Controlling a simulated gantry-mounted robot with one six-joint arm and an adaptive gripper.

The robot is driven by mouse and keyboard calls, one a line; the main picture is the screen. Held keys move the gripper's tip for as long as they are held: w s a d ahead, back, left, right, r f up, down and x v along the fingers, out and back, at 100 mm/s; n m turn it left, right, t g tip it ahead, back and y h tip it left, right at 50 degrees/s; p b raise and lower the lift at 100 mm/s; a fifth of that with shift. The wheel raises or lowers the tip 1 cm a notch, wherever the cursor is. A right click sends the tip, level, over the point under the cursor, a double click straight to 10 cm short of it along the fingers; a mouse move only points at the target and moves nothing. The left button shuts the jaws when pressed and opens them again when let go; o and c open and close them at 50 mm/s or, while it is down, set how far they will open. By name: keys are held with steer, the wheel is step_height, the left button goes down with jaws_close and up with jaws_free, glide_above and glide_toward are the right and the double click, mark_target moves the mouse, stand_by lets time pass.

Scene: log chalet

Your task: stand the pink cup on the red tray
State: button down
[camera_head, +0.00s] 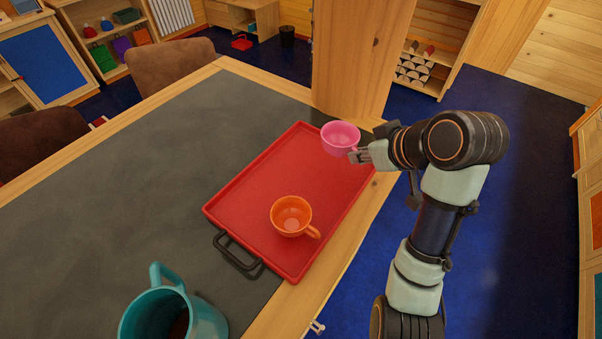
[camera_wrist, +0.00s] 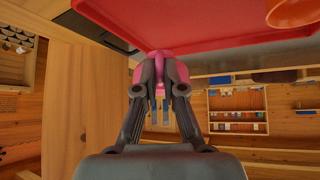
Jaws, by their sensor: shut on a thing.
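The pink cup (camera_head: 340,138) is upright at the far end of the red tray (camera_head: 255,185) in the head view. My gripper (camera_head: 358,157) is shut on the cup's handle side, at the right of the cup. In the wrist view the pink cup (camera_wrist: 158,68) shows between the fingers of my gripper (camera_wrist: 160,88), close to the red tray (camera_wrist: 215,25). Most of the cup is hidden there by the fingers. I cannot tell whether its base touches the tray or hangs just above it.
An orange cup (camera_head: 291,216) stands on the near part of the tray. A teal mug (camera_head: 172,315) stands on the table's dark top (camera_head: 130,200) at the near left. A wooden post or panel (camera_head: 360,60) rises just behind the tray. The tray's middle is clear.

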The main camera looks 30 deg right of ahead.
steer(key=shift+s+f+b, duration=0.1)
steer(key=shift+f+b, duration=2.2)
steer(key=shift+b, duration=0.05)
step_height(320, 180, down, 3)
steer(key=shift+f+b, duration=0.2)
steer(key=shift+b, duration=0.3)
steer(key=c, duration=1.3)
jaws_free()
steer(key=shift+f, duration=0.1)
